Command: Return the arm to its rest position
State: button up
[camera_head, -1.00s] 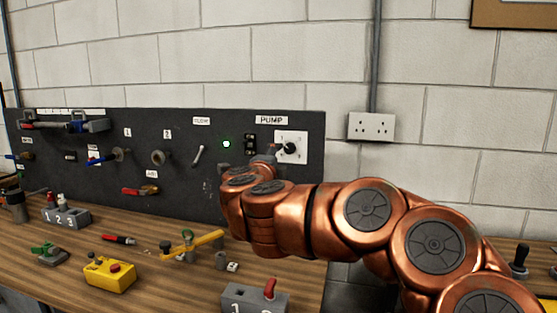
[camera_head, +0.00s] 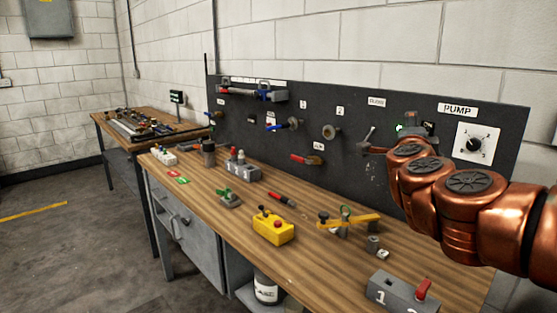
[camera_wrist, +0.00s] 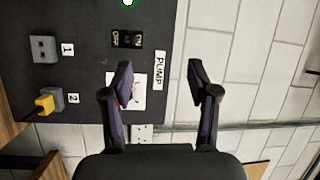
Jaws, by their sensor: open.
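My gripper (camera_wrist: 160,78) is open and empty in the wrist view. Its two dark fingers stand apart in front of the wall beside the dark panel (camera_wrist: 85,15). The left finger covers part of the white PUMP dial plate (camera_wrist: 137,92). In the head view my copper arm reaches in from the right towards the panel (camera_head: 350,97), and its bulk hides most of the gripper. The PUMP dial (camera_head: 474,144) shows clear of the arm there. A green light (camera_head: 399,127) is lit beside the arm's end.
The wooden bench (camera_head: 300,247) below carries a yellow button box (camera_head: 273,227), a yellow-handled clamp (camera_head: 348,221) and a grey box with a red lever (camera_head: 400,293). A second bench (camera_head: 107,119) stands far left. Open floor (camera_head: 80,245) lies left.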

jog(key=s+a+n+y+p, duration=0.2)
jog(key=a+n+y, duration=0.75)
jog(key=a, duration=0.45)
jog(key=s+a+f+n+g+y+p, duration=0.2)
jog(key=s+a+f+n+g+y, duration=0.3)
jog(key=s+a+f+n, duration=0.55)
jog(key=s+d+f+g+h+p, duration=0.1)
jog(key=s+d+f+g, duration=0.3)
jog(key=s, duration=0.6)
jog(key=s+d+f+g+h+p, duration=0.1)
jog(key=s+d+f+g+h, duration=0.2)
jog(key=s, duration=0.7)
jog(key=s+d+f+n+g+h+p, duration=0.1)
jog(key=s+d+f+g+h+p, duration=0.1)
jog(key=s+d+f+g, duration=0.3)
jog(key=s+f+g, duration=0.2)
jog(key=s+f, duration=0.2)
jog(key=shift+s+d, duration=0.15)
jog(key=shift+s, duration=0.25)
jog(key=shift+h, duration=0.25)
